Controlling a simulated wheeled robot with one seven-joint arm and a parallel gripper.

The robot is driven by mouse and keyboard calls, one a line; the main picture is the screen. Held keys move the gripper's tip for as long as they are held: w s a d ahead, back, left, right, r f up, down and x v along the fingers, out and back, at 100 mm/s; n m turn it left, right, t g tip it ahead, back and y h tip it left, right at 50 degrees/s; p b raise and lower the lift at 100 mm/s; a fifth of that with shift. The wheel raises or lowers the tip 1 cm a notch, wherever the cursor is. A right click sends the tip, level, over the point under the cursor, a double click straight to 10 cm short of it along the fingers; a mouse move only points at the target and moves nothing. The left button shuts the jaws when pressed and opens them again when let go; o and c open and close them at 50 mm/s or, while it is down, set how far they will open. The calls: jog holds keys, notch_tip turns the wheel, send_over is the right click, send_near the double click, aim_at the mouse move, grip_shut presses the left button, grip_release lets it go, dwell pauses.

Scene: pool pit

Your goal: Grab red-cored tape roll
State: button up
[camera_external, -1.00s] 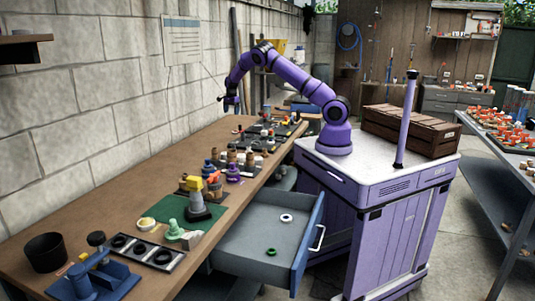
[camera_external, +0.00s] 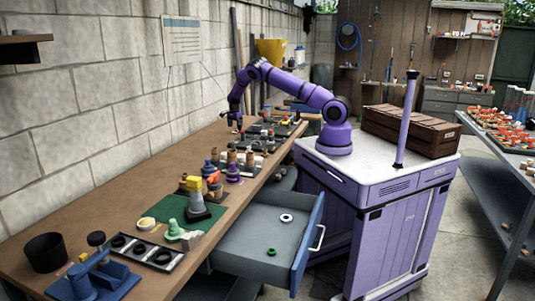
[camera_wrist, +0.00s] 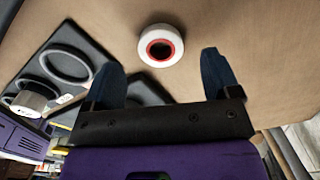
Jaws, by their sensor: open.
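The red-cored tape roll (camera_wrist: 148,45) is a white ring with a red inner core around a dark hole. In the wrist view it lies on the brown bench top, at the top middle. My gripper (camera_wrist: 165,68) is open and empty there, with two dark blue fingers apart. The roll shows ahead of the fingertips, between them and nearer the left finger, not held. In the external view my gripper (camera_external: 235,128) hangs low over the far part of the bench, and I cannot make out the roll there.
A dark tray (camera_wrist: 98,57) with a grey ring (camera_wrist: 66,82) lies left of the roll. In the external view several small items and trays crowd the bench (camera_external: 120,211). An open drawer (camera_external: 253,255) juts out in front. Bare bench surrounds the roll's right side.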

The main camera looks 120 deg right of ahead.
aim_at(236, 132)
notch_tip(236, 132, down, 4)
jog(key=shift+w+r, duration=0.1)
jog(key=c, duration=1)
